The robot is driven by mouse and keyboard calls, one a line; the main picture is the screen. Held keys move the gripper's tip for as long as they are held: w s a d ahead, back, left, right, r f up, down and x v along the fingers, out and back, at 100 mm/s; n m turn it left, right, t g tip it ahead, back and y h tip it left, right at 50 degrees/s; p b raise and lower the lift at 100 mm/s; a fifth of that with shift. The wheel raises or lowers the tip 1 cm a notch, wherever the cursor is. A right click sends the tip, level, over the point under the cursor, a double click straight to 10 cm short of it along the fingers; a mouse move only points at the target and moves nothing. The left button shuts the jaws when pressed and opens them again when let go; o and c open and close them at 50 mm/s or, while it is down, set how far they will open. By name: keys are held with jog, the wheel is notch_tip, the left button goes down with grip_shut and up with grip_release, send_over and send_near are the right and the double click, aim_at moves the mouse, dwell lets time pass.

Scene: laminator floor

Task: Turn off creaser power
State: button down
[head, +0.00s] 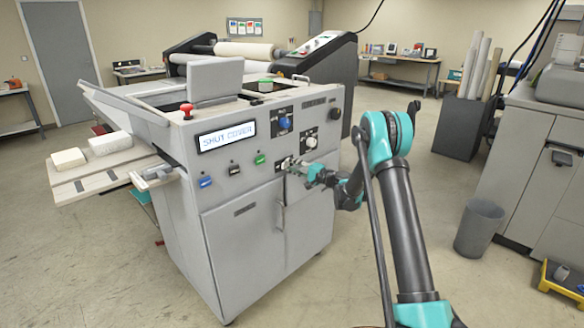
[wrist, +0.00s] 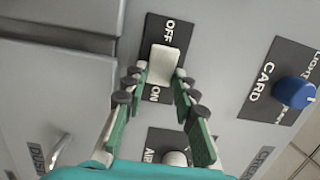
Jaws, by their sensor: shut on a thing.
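The creaser (head: 240,190) is a grey cabinet with a lit display (head: 227,136) reading "SHUT COVER". Its power switch (wrist: 164,62) is a white lever on a black plate marked OFF at one end and ON at the other. My gripper (wrist: 159,76) has its two green-padded fingers on either side of the lever, shut on it. The lever sits between the two words; which way it is set I cannot tell. In the head view my gripper (head: 308,172) is at the front panel and covers part of the switch plate.
A blue CARD knob (wrist: 294,92) and a pale knob (wrist: 175,158) are close to the switch. Blue, black and green buttons (head: 260,159) line the panel. A red knob (head: 186,110) tops the cabinet, and a door handle (head: 280,215) juts out below.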

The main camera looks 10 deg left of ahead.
jog(key=m+t+h, duration=0.1)
jog(key=s+m+t+h, duration=0.1)
jog(key=t, duration=0.1)
jog(key=shift+a, duration=0.2)
jog(key=shift+m+t+h, duration=0.8)
jog(key=shift+m+h, duration=0.1)
jog(key=c, duration=1.2)
grip_release()
jog(key=v, duration=1.2)
